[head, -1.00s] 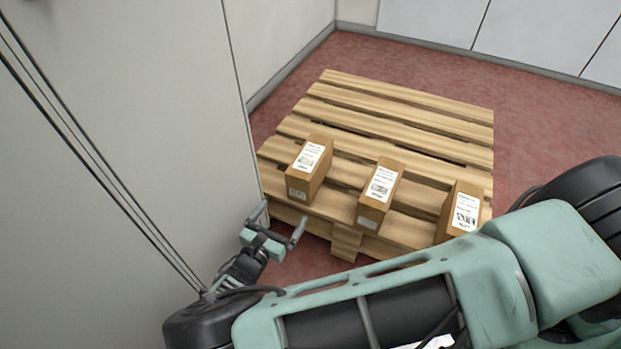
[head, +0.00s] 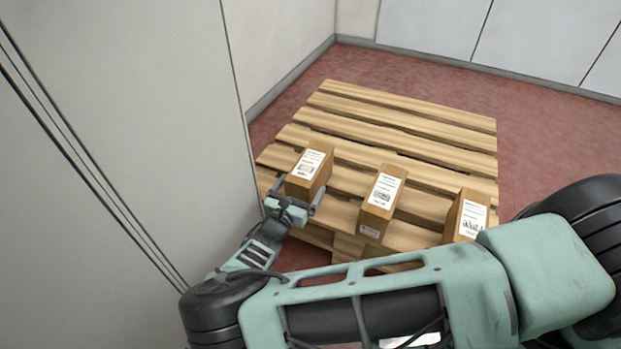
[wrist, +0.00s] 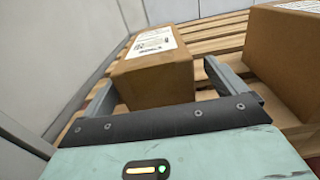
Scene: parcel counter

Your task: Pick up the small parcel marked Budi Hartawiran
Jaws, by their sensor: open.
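Three small brown parcels with white labels stand in a row along the near side of a wooden pallet: a left parcel (head: 309,173), a middle parcel (head: 381,200) and a right parcel (head: 466,215). The names on the labels are too small to read. My gripper (head: 299,190) is open at the near end of the left parcel. In the wrist view the left parcel (wrist: 155,75) has its near end between the two open fingers, which do not grip it. The middle parcel (wrist: 290,55) shows at the right there, outside the right finger.
The wooden pallet (head: 400,107) has bare slats behind the parcels. A tall grey panel (head: 130,120) stands close to the left of my gripper. Pale walls close off the back, with red floor (head: 440,65) around the pallet.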

